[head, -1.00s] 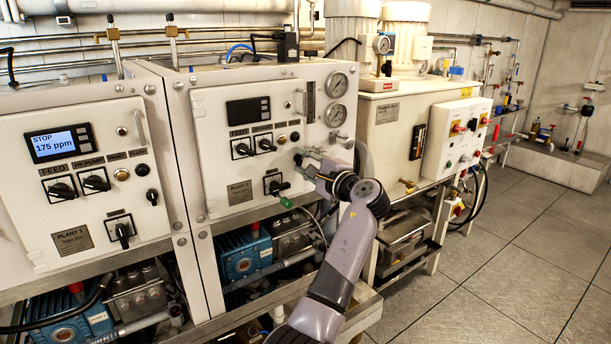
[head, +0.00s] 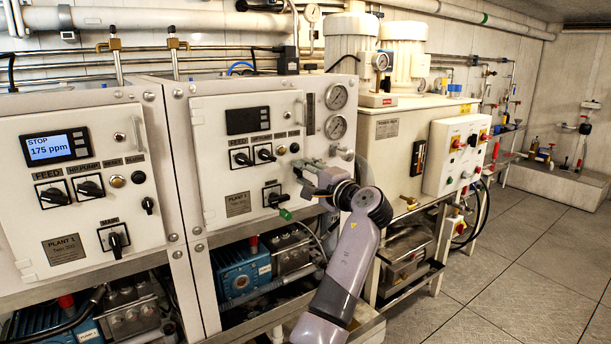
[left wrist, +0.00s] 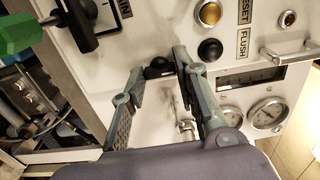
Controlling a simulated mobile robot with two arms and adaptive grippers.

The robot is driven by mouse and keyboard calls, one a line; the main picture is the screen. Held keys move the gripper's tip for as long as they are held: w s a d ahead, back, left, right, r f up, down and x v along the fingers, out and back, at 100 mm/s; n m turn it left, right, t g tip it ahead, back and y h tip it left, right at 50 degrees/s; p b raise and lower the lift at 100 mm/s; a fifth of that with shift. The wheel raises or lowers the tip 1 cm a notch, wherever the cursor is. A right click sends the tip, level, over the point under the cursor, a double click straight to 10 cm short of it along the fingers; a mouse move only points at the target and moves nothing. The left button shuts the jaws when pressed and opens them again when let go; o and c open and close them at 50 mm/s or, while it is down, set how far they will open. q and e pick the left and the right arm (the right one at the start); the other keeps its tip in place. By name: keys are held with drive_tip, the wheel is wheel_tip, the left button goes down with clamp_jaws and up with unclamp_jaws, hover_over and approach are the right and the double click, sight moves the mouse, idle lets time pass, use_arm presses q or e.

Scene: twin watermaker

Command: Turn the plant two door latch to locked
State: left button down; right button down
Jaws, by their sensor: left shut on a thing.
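The plant two door (head: 245,150) is the white panel in the middle of the head view, with a dark display and the Plant 2 plate. Its latch is a small black knob (left wrist: 158,67) at the door's right side, seen in the left wrist view between my fingertips. My left gripper (head: 302,171) is at the panel's right edge and shut on this latch; its two grey fingers (left wrist: 172,72) flank the knob. In the head view the fingers hide the latch. How far it is turned I cannot tell. My right gripper is not in view.
Gauges (head: 336,127) and a metal door handle (left wrist: 285,52) are close by. The plant one panel (head: 75,185) stands left. The floor at right is clear.

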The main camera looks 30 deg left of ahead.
use_arm(q)
drive_tip(key=c, duration=1.2)
unclamp_jaws()
drive_tip(key=shift+c, duration=0.2)
drive_tip(key=v, duration=1.2)
drive_tip(key=shift+f, duration=0.1)
